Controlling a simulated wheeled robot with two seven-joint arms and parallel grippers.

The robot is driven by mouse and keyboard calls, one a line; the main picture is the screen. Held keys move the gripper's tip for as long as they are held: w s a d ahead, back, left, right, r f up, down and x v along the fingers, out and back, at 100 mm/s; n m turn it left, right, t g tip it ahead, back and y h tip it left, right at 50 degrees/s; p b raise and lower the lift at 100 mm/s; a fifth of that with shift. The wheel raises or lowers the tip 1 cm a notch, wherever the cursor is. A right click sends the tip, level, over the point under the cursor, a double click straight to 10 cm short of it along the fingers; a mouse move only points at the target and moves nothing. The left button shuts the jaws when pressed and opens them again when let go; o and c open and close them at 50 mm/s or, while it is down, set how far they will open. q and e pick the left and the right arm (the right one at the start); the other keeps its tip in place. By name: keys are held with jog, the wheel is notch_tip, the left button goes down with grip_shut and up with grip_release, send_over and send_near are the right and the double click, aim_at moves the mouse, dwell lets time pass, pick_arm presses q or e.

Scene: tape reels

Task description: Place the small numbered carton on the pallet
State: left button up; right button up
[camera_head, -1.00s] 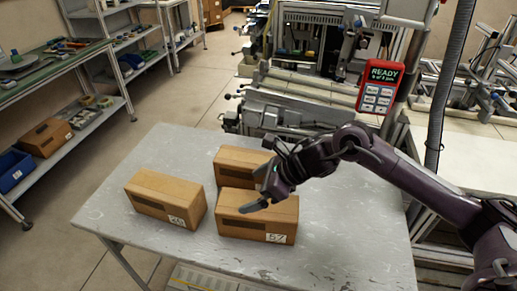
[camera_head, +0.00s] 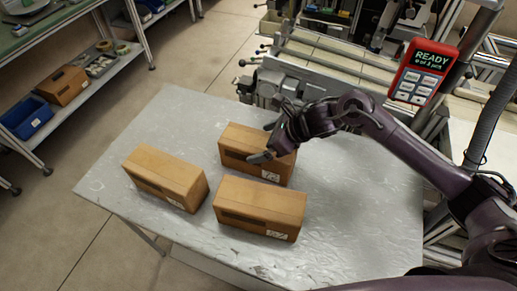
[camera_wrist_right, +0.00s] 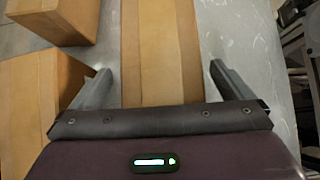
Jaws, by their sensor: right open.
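Three brown cartons sit on the grey table: a left carton (camera_head: 160,172), a front carton (camera_head: 258,203) and a back carton (camera_head: 240,142). Each shows a white label on its near side, too blurred to read now. My right gripper (camera_head: 266,143) is open at the back carton and hides part of its right side. In the right wrist view, a carton (camera_wrist_right: 160,50) lies between the two spread fingers (camera_wrist_right: 163,85), with a gap on each side. My left gripper is out of view. I cannot make out a pallet.
The grey table (camera_head: 350,215) is clear to the right of the cartons. A red handheld device reading READY (camera_head: 422,72) stands at the back right by machinery. Shelves at the left hold a blue bin (camera_head: 27,118) and another carton (camera_head: 63,86).

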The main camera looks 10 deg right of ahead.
jog(key=shift+w+a+f, duration=0.35)
jog(key=shift+a, duration=0.05)
jog(key=shift+w+a+f, duration=0.15)
jog(key=shift+a+f, duration=0.15)
jog(key=shift+f, duration=0.2)
jog(key=c, duration=0.9)
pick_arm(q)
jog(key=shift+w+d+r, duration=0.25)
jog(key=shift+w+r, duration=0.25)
pick_arm(e)
jog(key=shift+w+r, duration=0.1)
jog(key=shift+r, duration=0.05)
jog(key=c, duration=1)
